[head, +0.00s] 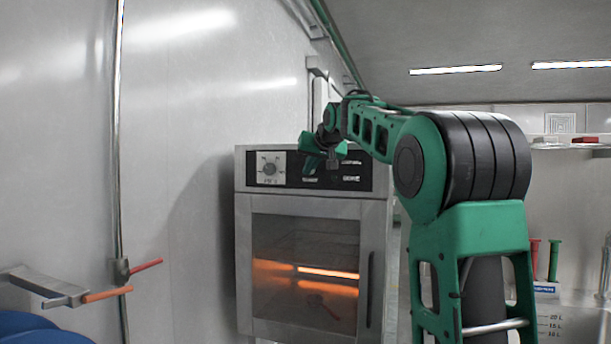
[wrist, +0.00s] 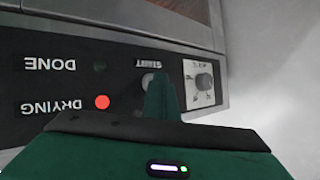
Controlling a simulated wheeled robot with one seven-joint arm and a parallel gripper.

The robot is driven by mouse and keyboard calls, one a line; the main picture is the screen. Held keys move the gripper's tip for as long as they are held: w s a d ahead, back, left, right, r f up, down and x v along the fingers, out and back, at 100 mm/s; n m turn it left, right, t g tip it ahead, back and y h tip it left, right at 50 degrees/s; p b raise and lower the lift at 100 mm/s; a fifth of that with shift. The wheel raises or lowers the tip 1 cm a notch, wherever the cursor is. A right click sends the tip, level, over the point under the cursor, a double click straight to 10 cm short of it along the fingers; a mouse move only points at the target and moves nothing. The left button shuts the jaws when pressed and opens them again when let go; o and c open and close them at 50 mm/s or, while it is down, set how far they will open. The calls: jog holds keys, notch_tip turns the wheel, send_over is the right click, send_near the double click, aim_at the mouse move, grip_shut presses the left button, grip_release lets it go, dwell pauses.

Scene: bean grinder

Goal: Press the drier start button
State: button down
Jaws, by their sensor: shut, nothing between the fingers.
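The drier (head: 243,262) is a steel cabinet with a glass door and a black control panel (head: 348,176) along its top. Its window glows orange inside. In the wrist view, the panel appears upside down, with a round start button (wrist: 147,79) under the word START. My gripper (head: 318,160) is shut and empty in front of the panel. In the wrist view, its green fingertips (wrist: 160,84) overlap part of the start button; I cannot tell whether they touch it. The DRYING lamp (wrist: 102,102) is lit red. The DONE lamp (wrist: 99,66) is dark.
A dial (wrist: 203,81) sits beside the start button on a white plate; it also shows in the head view (head: 270,168). The door has a vertical handle (head: 370,282). A wall bracket with red and orange handles (head: 108,294) is at left. A shelf (head: 565,146) is at right.

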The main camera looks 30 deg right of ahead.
jog(key=shift+a, duration=0.1)
jog(key=shift+s+a, duration=0.55)
jog(key=s+a, duration=0.1)
jog(key=a, duration=0.1)
jog(key=s+a, duration=0.2)
dwell(0.5)
dwell(0.7)
